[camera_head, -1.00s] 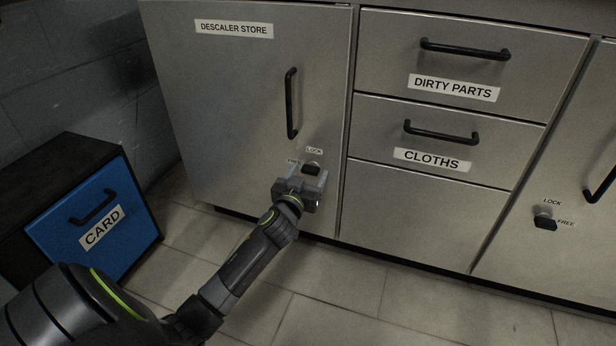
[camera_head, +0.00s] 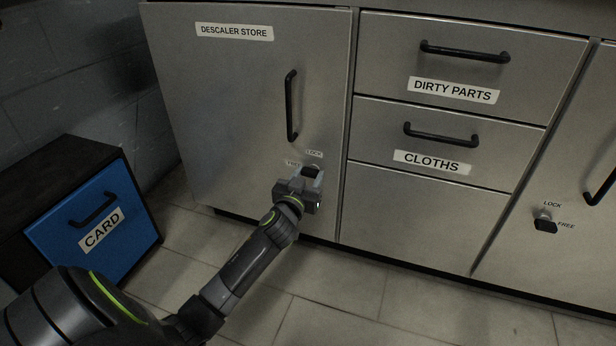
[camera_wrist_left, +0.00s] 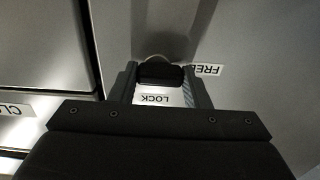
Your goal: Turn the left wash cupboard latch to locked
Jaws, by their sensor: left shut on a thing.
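The left cupboard door (camera_head: 235,95), labelled DESCALER STORE, is closed and has a black upright handle (camera_head: 291,105). Its latch, a small dark knob (camera_head: 311,171), sits below the handle beside small LOCK and FREE labels. My left gripper (camera_head: 308,176) is shut on the latch knob, reaching it from below. In the left wrist view the dark knob (camera_wrist_left: 160,73) lies between the two fingers, with the LOCK label (camera_wrist_left: 155,99) upside down between them and the FREE label (camera_wrist_left: 207,70) beside one finger. I cannot tell which label the knob points to. My right gripper is out of view.
Drawers labelled DIRTY PARTS (camera_head: 400,50) and CLOTHS (camera_head: 375,130) are closed to the right. Another latch (camera_head: 545,225) with LOCK and FREE labels is on the right door. A dark cabinet with a blue CARD drawer (camera_head: 65,225) stands on the left. The tiled floor is clear.

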